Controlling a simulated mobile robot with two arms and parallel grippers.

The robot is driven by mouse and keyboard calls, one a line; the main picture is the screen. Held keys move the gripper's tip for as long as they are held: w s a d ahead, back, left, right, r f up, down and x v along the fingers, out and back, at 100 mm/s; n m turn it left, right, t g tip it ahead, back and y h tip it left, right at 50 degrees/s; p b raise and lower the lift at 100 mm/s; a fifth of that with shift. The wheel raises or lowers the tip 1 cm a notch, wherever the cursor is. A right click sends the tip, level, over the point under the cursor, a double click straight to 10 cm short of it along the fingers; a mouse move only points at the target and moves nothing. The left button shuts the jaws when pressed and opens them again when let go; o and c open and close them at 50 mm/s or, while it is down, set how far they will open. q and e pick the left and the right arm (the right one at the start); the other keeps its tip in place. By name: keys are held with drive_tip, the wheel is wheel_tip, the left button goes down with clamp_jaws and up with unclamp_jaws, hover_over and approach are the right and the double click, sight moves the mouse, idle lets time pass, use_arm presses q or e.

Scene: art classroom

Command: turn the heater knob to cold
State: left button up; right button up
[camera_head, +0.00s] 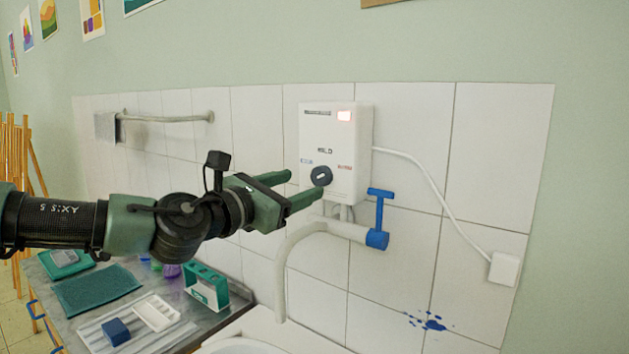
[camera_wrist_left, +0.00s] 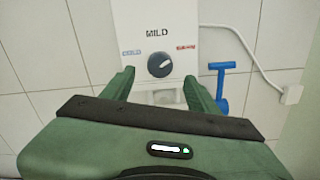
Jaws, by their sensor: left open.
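The white heater box (camera_head: 336,130) hangs on the tiled wall, with a lit red panel at its upper right. Its dark round knob (camera_head: 320,176) sits low on the front; in the left wrist view the knob (camera_wrist_left: 160,64) has a pale mark pointing up and right. The word above it reads MILD, with a blue label (camera_wrist_left: 131,52) at left and a red label (camera_wrist_left: 186,47) at right. My left gripper (camera_head: 306,181) is open and empty, its fingers pointing at the heater. In the wrist view the knob shows between the fingertips, apparently not gripped.
A pale tap pipe with a blue lever (camera_head: 380,205) is just below and right of the heater. A cable runs to a white wall box (camera_head: 504,268). A counter at lower left holds a green holder (camera_head: 206,287), trays and a blue block (camera_head: 116,331).

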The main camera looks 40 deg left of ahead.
sight(317, 178)
use_arm(q)
drive_tip(key=w, duration=0.1)
drive_tip(key=w+p, duration=0.1)
drive_tip(key=w, duration=0.3)
drive_tip(key=shift+w+a+p, duration=0.2)
drive_tip(key=shift+a+p, duration=0.1)
drive_tip(key=shift+a, duration=0.05)
clamp_jaws()
